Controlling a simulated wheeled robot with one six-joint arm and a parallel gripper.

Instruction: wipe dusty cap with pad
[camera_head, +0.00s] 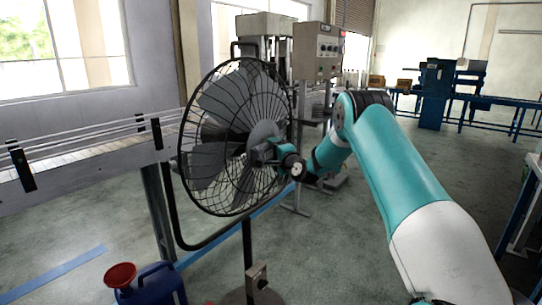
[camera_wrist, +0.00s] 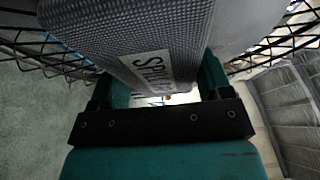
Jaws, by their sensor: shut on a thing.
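A black wire-cage fan (camera_head: 215,150) on a stand is in the middle of the head view. Its round grey centre cap (camera_head: 263,132) is partly hidden by my gripper (camera_head: 268,152), which is at the fan's centre. In the wrist view my gripper (camera_wrist: 160,85) has teal fingers shut on a dark grey textured pad (camera_wrist: 130,40) with a white lettered label. Smooth grey surface, likely the cap (camera_wrist: 240,22), shows behind the pad. The pad looks close against it, but I cannot tell whether they touch. Dust cannot be made out.
A conveyor (camera_head: 80,178) runs behind the fan at left. A blue jug (camera_head: 150,285) with a red funnel-shaped top (camera_head: 120,275) stands at lower left. A grey machine with a control box (camera_head: 318,50) stands behind the fan. Open floor lies to the right.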

